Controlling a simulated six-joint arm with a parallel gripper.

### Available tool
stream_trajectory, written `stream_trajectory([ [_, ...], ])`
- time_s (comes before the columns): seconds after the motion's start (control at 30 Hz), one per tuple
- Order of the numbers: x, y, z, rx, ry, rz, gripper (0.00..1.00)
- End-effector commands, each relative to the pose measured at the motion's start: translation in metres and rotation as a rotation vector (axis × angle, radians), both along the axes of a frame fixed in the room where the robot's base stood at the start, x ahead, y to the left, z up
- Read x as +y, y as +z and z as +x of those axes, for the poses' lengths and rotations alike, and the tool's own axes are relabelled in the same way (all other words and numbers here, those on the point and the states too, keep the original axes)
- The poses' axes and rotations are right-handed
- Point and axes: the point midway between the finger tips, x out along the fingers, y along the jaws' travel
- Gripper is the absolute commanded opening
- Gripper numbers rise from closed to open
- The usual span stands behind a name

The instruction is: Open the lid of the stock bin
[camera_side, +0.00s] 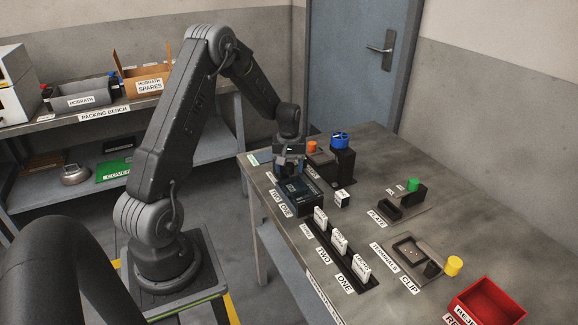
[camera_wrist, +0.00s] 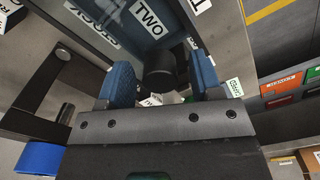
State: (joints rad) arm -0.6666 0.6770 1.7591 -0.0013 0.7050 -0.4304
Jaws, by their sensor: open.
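The stock bin (camera_side: 311,206) is a low dark box on the grey table, with white labels beside its front edge. Its top looks flat and closed in the side view, though my gripper partly covers its far end. My gripper (camera_side: 289,173) points down at that far end. In the wrist view my gripper (camera_wrist: 162,82) is open, with blue fingers either side of a short dark cylinder (camera_wrist: 160,62). I cannot tell whether they touch it. A dark bluish panel (camera_wrist: 110,45) with an upside-down STOCK label lies behind it.
A black block with a blue knob (camera_side: 340,140) and an orange cap (camera_side: 312,146) stand close beyond my gripper. A white cube (camera_side: 342,198) and a rack of white cards (camera_side: 340,240) are nearby. A red reject bin (camera_side: 487,302) stands at the front right.

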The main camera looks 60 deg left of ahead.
Motion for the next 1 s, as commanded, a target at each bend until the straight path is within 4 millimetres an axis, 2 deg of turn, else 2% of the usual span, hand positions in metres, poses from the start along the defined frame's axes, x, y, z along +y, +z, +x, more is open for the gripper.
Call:
stream_trajectory([
  [0.17, 0.0000, 0.0000, -0.0001, 0.000, 0.000, 0.000, 0.57],
  [0.77, 0.0000, 0.0004, 0.0000, 0.000, 0.000, 0.000, 0.00],
  [1.0, -0.0002, 0.0014, 0.0002, 0.000, -0.001, 0.005, 0.00],
])
